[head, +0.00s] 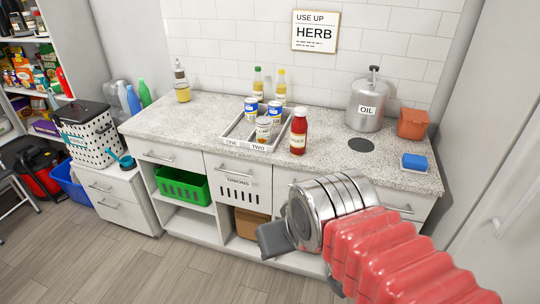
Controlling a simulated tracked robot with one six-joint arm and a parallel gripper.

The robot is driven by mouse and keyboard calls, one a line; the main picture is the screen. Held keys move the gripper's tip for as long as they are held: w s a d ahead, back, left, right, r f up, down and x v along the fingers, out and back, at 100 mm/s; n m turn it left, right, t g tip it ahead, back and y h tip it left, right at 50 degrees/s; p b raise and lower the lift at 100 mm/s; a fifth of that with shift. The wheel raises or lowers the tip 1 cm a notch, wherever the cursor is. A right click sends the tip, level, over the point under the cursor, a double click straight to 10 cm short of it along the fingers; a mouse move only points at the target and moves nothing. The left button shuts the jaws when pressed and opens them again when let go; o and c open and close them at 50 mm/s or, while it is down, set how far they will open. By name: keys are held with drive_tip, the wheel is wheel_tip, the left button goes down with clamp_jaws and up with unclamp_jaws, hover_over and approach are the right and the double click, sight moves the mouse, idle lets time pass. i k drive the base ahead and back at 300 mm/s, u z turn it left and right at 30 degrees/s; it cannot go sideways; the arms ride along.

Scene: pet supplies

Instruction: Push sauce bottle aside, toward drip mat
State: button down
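The red sauce bottle (299,133), with a pale label, stands upright on the speckled counter. It is close against or just beside the right end of the white divided tray (250,146); I cannot tell if they touch. The drip mat (361,145), a dark flat disc, lies to the right of the bottle with bare counter between them. My gripper (273,240) is in front of the counter, lower in the picture than the bottle and apart from it.
The OIL canister (367,100), a terracotta pot (412,124) and a blue sponge (414,161) are at the right.

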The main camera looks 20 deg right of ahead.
sight(299, 124)
drive_tip(key=u, duration=0.7)
drive_tip(key=k, duration=0.95)
drive_tip(key=u, duration=0.65)
drive_tip(key=i, duration=1.65)
drive_tip(key=z, duration=0.75)
drive_tip(key=i, duration=0.6)
drive_tip(key=z, duration=0.85)
drive_tip(key=i, duration=0.7)
drive_tip(key=z, duration=0.45)
